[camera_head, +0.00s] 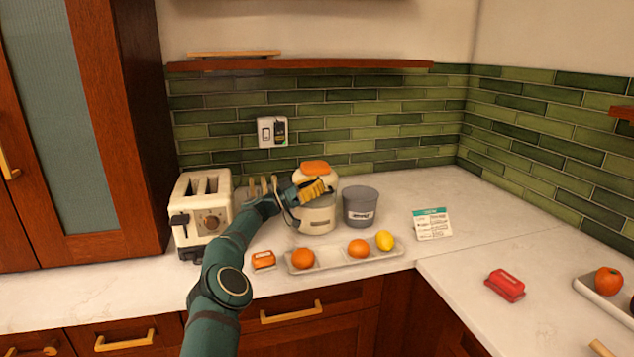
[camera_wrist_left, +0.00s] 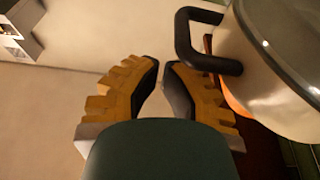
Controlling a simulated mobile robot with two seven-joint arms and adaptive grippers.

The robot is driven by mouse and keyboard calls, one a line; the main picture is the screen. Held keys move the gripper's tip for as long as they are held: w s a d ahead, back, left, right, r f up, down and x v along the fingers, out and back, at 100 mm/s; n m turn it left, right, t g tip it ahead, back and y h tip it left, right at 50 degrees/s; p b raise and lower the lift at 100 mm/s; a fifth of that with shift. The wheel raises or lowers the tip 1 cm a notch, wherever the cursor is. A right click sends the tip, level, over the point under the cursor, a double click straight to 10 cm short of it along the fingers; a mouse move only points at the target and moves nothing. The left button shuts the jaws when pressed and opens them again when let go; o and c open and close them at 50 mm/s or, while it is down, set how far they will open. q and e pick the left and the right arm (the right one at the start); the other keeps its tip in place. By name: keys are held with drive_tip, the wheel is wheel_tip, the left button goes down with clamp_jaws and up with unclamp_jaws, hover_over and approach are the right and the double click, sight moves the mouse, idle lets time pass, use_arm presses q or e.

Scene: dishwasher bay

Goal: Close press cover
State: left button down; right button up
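The press (camera_head: 317,218) is a cream pot on the counter at the back, between the toaster and a grey bucket. Its cream cover (camera_head: 316,172) with an orange top sits raised at the back, apparently tilted open. My left gripper (camera_head: 318,188) is in front of the cover and hides part of the press opening. In the left wrist view the yellow fingers (camera_wrist_left: 164,68) are nearly together with nothing visible between them. A black handle (camera_wrist_left: 205,45) on a rounded, shiny body is just right of the fingertips; contact is unclear. My right gripper is not in view.
The toaster (camera_head: 203,212) stands left of the press, the grey bucket (camera_head: 360,206) right. A tray (camera_head: 330,262) with oranges and a lemon lies in front, beside an orange block (camera_head: 263,260). A card (camera_head: 432,224) stands farther right. A red block (camera_head: 505,285) lies on the right counter.

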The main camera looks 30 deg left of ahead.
use_arm(q)
drive_tip(key=shift+s+d+f+m, duration=0.1)
drive_tip(key=shift+d+f+m, duration=0.1)
drive_tip(key=shift+f+m, duration=0.5)
drive_tip(key=shift+d+f+g, duration=0.1)
drive_tip(key=shift+f+g, duration=0.2)
drive_tip(key=shift+f, duration=0.15)
drive_tip(key=shift+r, duration=0.2)
